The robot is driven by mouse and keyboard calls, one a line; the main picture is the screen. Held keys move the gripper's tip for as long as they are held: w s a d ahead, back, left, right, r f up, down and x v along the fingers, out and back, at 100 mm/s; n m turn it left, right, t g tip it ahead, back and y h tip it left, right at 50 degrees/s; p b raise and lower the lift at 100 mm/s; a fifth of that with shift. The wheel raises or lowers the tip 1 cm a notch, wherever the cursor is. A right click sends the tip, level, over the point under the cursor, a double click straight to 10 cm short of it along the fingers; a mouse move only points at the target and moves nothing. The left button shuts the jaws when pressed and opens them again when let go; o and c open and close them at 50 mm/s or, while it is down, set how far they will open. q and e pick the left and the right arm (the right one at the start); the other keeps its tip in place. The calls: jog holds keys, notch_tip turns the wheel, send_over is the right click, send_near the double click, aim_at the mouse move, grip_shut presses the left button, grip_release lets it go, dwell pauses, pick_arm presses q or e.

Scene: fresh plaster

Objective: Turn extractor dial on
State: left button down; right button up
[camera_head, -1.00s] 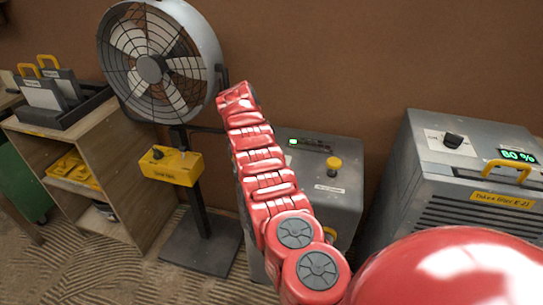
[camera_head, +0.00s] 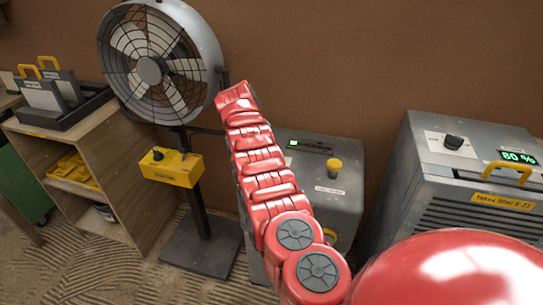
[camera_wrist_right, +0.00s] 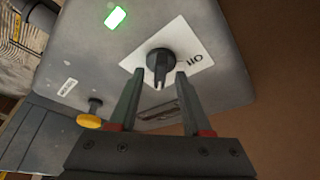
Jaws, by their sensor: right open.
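The dark dial (camera_wrist_right: 160,63) sits on a white label plate (camera_wrist_right: 190,58) on a grey box, seen close up in the right wrist view. The label's letters are upside down and look like "OFF". My right gripper (camera_wrist_right: 160,75) is open, its two fingertips just short of the dial, one on either side of its line. I cannot tell whether they touch it. In the head view the grey box (camera_head: 345,205) stands behind my red arm, and I cannot see this dial or the right gripper there. My left gripper is not in view.
The box also carries a lit green light (camera_wrist_right: 115,17) and a yellow knob (camera_wrist_right: 89,121). A large fan (camera_head: 160,62) with a yellow switch box (camera_head: 172,168) stands left. A grey machine with a dial (camera_head: 454,141) and green display (camera_head: 518,157) stands right. Brown wall behind.

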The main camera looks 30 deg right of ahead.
jog(key=p+v, duration=0.5)
jog(key=v, duration=1.1)
jog(key=shift+a+r, duration=0.25)
jog(key=shift+r, duration=0.1)
